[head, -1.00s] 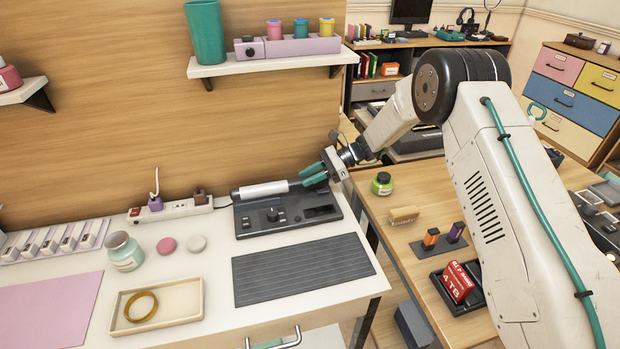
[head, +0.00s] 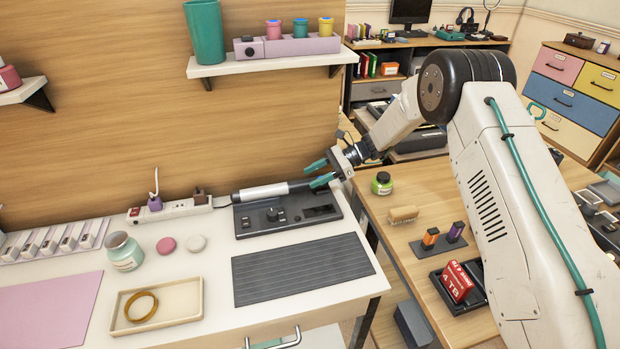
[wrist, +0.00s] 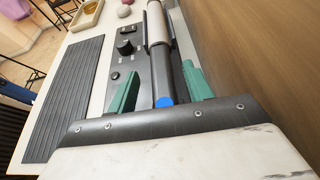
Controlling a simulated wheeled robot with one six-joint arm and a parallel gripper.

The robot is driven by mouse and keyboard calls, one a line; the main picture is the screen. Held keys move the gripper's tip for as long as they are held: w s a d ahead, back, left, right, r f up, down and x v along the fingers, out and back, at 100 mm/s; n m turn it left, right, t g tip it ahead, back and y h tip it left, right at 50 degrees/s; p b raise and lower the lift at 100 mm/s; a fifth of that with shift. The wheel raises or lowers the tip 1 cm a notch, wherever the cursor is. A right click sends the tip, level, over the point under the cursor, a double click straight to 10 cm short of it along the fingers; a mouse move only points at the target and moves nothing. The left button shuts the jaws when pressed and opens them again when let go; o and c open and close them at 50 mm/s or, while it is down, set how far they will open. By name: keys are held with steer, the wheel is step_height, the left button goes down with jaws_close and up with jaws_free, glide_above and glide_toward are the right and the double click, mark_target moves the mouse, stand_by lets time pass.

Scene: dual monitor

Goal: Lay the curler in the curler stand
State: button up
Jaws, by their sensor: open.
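The curler (head: 264,191) is a rod with a white barrel and dark ends. It lies along the back of the dark curler stand (head: 250,228), which has knobs on its top. In the wrist view the curler (wrist: 162,70) runs away from me, with a blue tip at its near end, and the stand (wrist: 126,68) is beside it. My gripper (head: 319,173) has teal fingers and is open at the curler's right end. In the wrist view my gripper (wrist: 158,92) has one finger on each side of the curler's dark end, with gaps to it.
A grey ribbed mat (head: 302,268) lies in front of the stand. A power strip (head: 172,210) is left of it, and the wooden wall (head: 180,120) is close behind. A shelf (head: 268,62) hangs above. A green-lidded jar (head: 382,183) stands on the right-hand table.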

steer(key=v, duration=1)
steer(key=s+d+r+n+h, duration=0.3)
steer(key=s+r+n, duration=0.1)
steer(key=s+r, duration=0.65)
steer(key=s+d+r+n+h, duration=0.3)
steer(key=s+r, duration=0.6)
steer(key=r, duration=0.3)
steer(key=s+d+n+t+h, duration=0.1)
steer(key=s+d+n+h, duration=0.1)
steer(key=s, duration=0.7)
steer(key=s+d+n+t+h, duration=0.2)
steer(key=s+d, duration=0.3)
steer(key=s, duration=0.5)
steer(key=s+d+n+t+h, duration=0.2)
steer(key=s+d+n+h, duration=0.1)
steer(key=s, duration=0.7)
steer(key=shift+d+r+n, duration=0.4)
steer(key=shift+d+r, duration=0.05)
steer(key=shift+d, duration=0.3)
